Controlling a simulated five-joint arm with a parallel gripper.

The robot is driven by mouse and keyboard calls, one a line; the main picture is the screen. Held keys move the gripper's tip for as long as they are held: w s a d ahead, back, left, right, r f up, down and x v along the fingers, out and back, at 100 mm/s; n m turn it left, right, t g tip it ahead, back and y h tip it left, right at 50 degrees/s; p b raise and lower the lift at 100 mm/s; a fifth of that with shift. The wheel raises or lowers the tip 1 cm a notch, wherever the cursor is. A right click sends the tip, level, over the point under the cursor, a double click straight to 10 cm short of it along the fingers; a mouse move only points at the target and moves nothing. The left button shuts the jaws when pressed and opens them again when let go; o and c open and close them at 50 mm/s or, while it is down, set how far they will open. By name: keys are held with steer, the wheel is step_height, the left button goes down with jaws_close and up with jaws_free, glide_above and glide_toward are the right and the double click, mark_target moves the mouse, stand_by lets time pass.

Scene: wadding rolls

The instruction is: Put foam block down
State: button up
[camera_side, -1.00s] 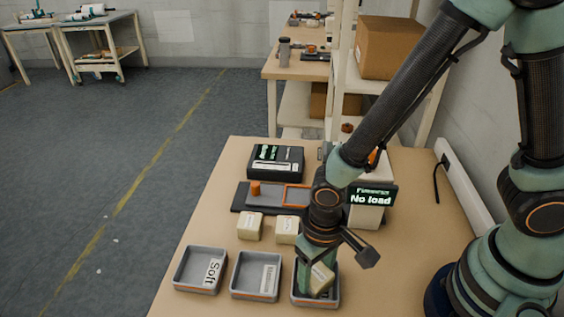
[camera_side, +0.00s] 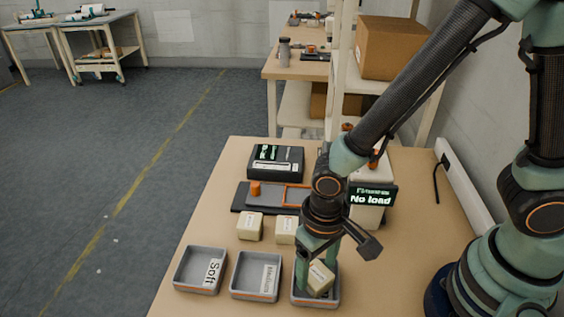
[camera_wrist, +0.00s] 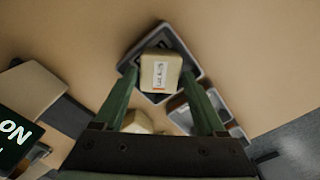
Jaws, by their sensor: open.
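A cream foam block (camera_side: 320,277) with a white label lies tilted in the rightmost grey tray (camera_side: 318,301). In the wrist view the block (camera_wrist: 160,72) shows between my fingertips, with the tray's dark rim (camera_wrist: 193,62) around it. My gripper (camera_side: 318,268) is open, its fingers on either side of the block with gaps. Two more cream foam blocks stand on the table behind the trays, a left one (camera_side: 250,226) and a right one (camera_side: 286,229) partly hidden by my gripper.
The left tray is labelled "Soft" (camera_side: 200,271); the middle tray (camera_side: 256,276) has a hard-to-read label. Both look empty. Behind are a dark slide fixture (camera_side: 270,197), a black device (camera_side: 276,162) and a display reading "No load" (camera_side: 371,196).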

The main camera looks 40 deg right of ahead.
mark_target(316, 274)
step_height(316, 274, up, 10)
steer(key=w+d+r+t, duration=0.2)
steer(key=d+r, duration=0.3)
steer(key=d, duration=0.4)
steer(key=w+d+r+t, duration=0.3)
steer(key=d+r, duration=0.3)
steer(key=d, duration=0.3)
steer(key=shift+r+t, duration=0.3)
steer(key=shift+a, duration=0.1)
